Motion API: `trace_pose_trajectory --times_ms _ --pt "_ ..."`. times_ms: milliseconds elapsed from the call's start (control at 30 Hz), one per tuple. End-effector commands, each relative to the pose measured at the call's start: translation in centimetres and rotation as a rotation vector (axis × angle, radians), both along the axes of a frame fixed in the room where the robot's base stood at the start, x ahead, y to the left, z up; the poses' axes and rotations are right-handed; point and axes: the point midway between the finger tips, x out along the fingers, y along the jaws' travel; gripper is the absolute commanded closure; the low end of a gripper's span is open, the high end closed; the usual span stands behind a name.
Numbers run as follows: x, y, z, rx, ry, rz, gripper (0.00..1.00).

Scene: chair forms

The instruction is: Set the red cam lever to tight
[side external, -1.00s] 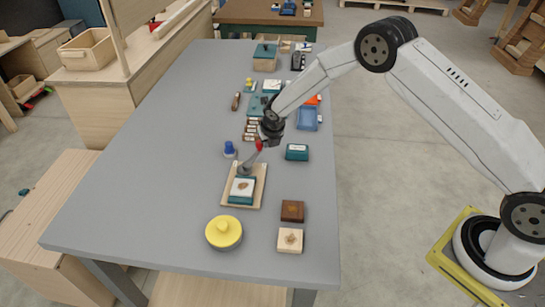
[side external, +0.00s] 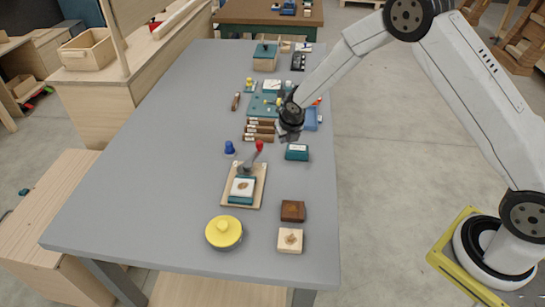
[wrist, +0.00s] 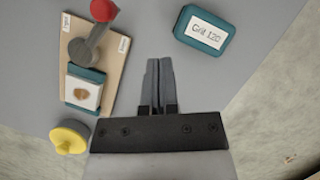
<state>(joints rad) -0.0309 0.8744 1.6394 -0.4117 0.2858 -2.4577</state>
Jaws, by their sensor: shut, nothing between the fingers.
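The cam lever, a grey arm with a red knob (side external: 259,145), is mounted on a pale wooden board (side external: 228,197). Its grey arm rises from the pivot toward the far right of the board. In the wrist view the red knob (wrist: 103,10) is at the top left, between a label at the board's left edge and one at its right edge; both are too small to read surely. A teal block with a white pad (wrist: 83,93) sits on the board by the pivot. My gripper (wrist: 158,62) is shut and empty, beyond and right of the lever, apart from it.
A teal "Grit 120" box (wrist: 203,28) lies right of the board, near my gripper. A blue knobbed piece (side external: 229,148) stands left of the lever. A yellow round lidded pot (side external: 224,233) and two wooden blocks (side external: 292,211) are nearer. The table's left side is clear.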

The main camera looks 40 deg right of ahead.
Motion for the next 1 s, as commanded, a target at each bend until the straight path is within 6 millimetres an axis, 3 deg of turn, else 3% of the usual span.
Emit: trace_pose_trajectory --times_ms 433,1000 --pt "-1.7 -0.7 4.7 0.0 -0.001 -0.001 1.0" --pt "-2.0 -0.9 5.4 0.001 0.001 -0.001 1.0"
